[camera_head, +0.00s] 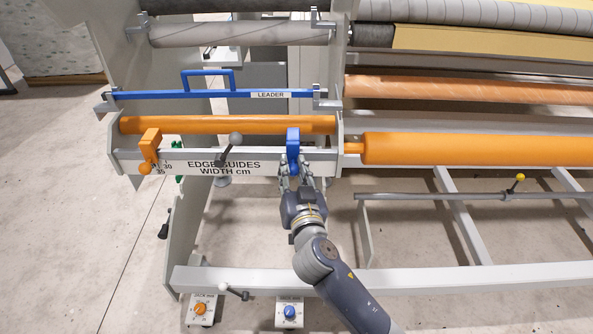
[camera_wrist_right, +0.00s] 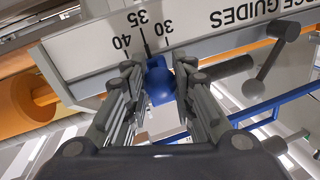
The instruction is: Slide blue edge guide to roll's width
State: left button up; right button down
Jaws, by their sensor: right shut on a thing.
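The blue edge guide (camera_head: 293,143) sits at the right part of the white rail labelled "EDGE GUIDES WIDTH cm" (camera_head: 250,168). My right gripper (camera_head: 296,179) reaches up from below and is shut on its lower part. In the right wrist view, the blue knob of the guide (camera_wrist_right: 160,82) is between my gripper's fingers (camera_wrist_right: 155,90). The scale there reads 40, 35 and 30, with the guide's dark pointer close to 35. The orange edge guide (camera_head: 150,138) sits at the rail's left part. An orange roll (camera_head: 220,125) lies just behind the rail. My left gripper is out of view.
A grey clamp lever with a ball knob (camera_head: 229,148) stands out at mid-rail, left of my right gripper. The blue leader bar (camera_head: 215,95) spans above the roll. A larger orange roller (camera_head: 470,149) lies to the right. Two jack boxes, one with a blue knob (camera_head: 289,311), stand below.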

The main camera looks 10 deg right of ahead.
jog(key=shift+r, duration=0.15)
jog(key=c, duration=1.3)
grip_release()
jog(key=shift+s+f, duration=0.2)
jog(key=shift+s, duration=0.3)
jog(key=s, duration=1.1)
jog(key=shift+a+r, duration=0.15)
jog(key=shift+a, duration=0.25)
